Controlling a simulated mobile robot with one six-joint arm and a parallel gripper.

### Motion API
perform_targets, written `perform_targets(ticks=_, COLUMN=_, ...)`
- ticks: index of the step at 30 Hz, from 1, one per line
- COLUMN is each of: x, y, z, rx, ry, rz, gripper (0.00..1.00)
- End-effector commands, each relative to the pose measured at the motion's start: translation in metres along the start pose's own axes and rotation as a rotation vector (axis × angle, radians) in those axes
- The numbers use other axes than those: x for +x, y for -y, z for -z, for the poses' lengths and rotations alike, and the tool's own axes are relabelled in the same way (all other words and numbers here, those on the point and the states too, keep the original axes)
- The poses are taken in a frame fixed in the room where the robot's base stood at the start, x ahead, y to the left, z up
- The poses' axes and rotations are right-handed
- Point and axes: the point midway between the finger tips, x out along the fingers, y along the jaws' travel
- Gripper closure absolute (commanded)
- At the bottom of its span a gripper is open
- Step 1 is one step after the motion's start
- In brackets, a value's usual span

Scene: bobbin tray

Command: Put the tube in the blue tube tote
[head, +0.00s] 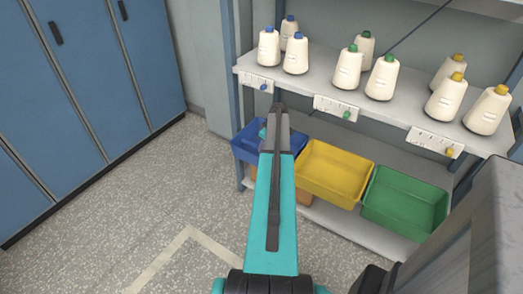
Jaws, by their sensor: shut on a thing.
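The blue tube tote (241,148) stands at the left end of the row of totes on the lower shelf. My arm reaches over its right side and hides part of it. My gripper (263,134) is mostly hidden behind my forearm, over the blue tote. A small pinkish and teal bit shows beside the forearm there. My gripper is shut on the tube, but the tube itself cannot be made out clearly. Its height above the tote floor cannot be told.
A yellow tote (335,172) and a green tote (405,203) stand to the right. Above, a shelf (320,85) holds several white cones with blue, green and yellow tips. Blue lockers (95,80) line the left. The speckled floor (130,205) between is clear.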

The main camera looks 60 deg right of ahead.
Motion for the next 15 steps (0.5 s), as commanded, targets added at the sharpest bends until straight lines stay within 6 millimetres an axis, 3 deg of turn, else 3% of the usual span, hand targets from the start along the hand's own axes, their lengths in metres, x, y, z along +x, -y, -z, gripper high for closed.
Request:
perform_targets(ticks=10, x=0.001, y=-0.001, z=0.002, rx=0.000, ry=0.000, rz=0.000, gripper=1.00)
perform_targets(ticks=15, x=0.005, y=-0.006, z=0.013, rx=-0.001, ry=0.000, rz=0.000, gripper=1.00)
